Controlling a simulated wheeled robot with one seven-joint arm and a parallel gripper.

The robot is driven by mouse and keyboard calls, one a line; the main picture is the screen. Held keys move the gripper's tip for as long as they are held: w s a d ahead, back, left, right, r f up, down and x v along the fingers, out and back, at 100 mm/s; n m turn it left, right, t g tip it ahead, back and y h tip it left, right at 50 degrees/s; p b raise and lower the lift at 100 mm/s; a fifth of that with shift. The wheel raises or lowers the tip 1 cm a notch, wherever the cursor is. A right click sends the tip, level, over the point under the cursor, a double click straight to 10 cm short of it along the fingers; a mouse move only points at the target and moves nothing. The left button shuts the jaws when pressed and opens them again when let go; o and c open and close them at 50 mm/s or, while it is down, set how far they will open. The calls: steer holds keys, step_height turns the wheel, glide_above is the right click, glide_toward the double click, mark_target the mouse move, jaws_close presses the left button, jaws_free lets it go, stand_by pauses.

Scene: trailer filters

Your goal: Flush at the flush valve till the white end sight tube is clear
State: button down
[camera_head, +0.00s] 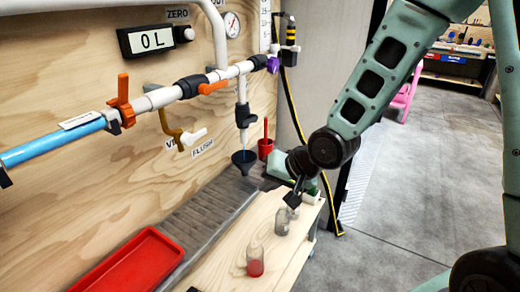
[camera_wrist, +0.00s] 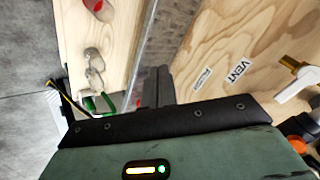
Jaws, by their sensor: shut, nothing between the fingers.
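A brass valve with a white lever (camera_head: 192,138) sits on the wooden panel between the labels VENT and FLUSH (camera_head: 203,147); which label belongs to it is unclear. The white lever also shows in the wrist view (camera_wrist: 298,85). A short white vertical tube (camera_head: 243,90) drops from the white pipe to a dark valve (camera_head: 243,115) above a black funnel (camera_head: 244,160). I cannot tell which part is the sight tube, or whether it is clear. My gripper (camera_head: 293,197) is shut and empty above the bench, right of the funnel and apart from the valves.
A clear bottle (camera_head: 282,221) stands below my gripper, and a red-bottomed bottle (camera_head: 255,262) stands nearer on the wooden bench. A red tray (camera_head: 128,262) lies at left. An orange valve handle (camera_head: 122,98), a blue pipe (camera_head: 55,142) and a display reading 0 L (camera_head: 150,39) are on the wall.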

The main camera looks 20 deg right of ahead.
mark_target(249, 121)
steer(key=w+f+m+y+b, duration=0.1)
steer(key=w+f+m, duration=0.25)
steer(key=m, duration=0.35)
steer(key=w+f+m+y, duration=0.2)
steer(key=w+m, duration=0.3)
steer(key=m, duration=0.1)
steer(key=w+d+r+m+t+y+b, duration=0.15)
steer(key=w+d+r+m+t, duration=0.35)
steer(key=w+d+m, duration=0.6)
steer(key=w+a+r+m+p, duration=0.1)
steer(key=w+a+r, duration=0.1)
steer(key=w+a, duration=0.3)
steer(key=a, duration=0.2)
steer(key=shift+a+m+g, duration=0.3)
steer(key=shift+a+g, duration=0.05)
steer(key=shift+g, duration=0.05)
steer(key=shift+r+p, duration=0.2)
steer(key=shift+p, duration=0.1)
